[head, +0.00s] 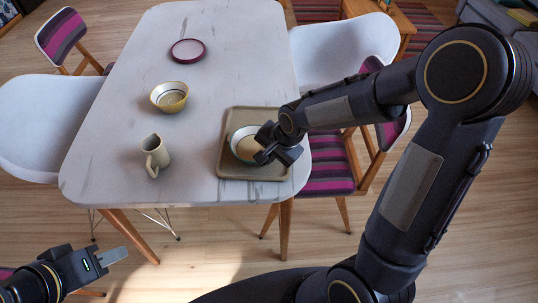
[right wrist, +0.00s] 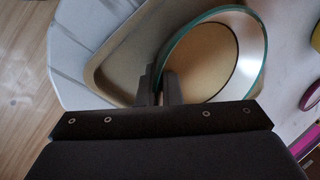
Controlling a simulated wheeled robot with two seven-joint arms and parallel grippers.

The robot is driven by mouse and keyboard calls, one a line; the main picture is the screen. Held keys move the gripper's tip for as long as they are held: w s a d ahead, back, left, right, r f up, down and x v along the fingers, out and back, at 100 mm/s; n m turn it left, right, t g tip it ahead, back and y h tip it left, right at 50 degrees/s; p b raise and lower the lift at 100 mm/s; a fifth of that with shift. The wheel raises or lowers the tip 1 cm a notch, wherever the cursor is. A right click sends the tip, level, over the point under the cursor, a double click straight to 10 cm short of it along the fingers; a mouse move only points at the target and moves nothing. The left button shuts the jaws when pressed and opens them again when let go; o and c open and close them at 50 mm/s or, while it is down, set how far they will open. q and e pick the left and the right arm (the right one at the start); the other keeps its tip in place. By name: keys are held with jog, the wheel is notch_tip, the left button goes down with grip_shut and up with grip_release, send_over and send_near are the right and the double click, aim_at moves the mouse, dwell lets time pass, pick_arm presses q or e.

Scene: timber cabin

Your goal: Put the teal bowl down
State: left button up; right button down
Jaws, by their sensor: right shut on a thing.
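The teal bowl (head: 246,146), pale inside with a teal rim, is over the beige tray (head: 225,163) at the table's near right corner. It also shows in the right wrist view (right wrist: 247,60). My right gripper (head: 264,155) is shut on the bowl's near rim, one finger either side of the wall (right wrist: 163,88). The bowl looks level and within the tray's outline; I cannot tell whether its base touches the tray.
On the white marbled table (head: 215,75) stand a cream jug (head: 155,156), a yellow bowl (head: 170,97) and a dark red plate (head: 188,51). White chairs (head: 40,120) flank the table. The table's middle is clear. Striped chairs (head: 330,168) stand close on the right.

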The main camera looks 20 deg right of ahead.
jog(key=c, duration=2.1)
grip_release()
jog(key=shift+f, duration=0.2)
jog(key=o, duration=0.5)
jog(key=shift+r, duration=0.1)
jog(key=shift+r+p, duration=0.25)
jog(key=shift+p, duration=0.05)
jog(key=p+v, duration=0.1)
jog(key=v, duration=1)
jog(key=s+d+r+n+t+y, duration=0.1)
jog(key=s+d+r+n+t, duration=0.1)
jog(key=s+n, duration=0.7)
jog(key=s+r, duration=0.1)
jog(key=s, duration=0.7)
jog(key=shift+r, duration=0.15)
jog(key=shift+s+d, duration=0.1)
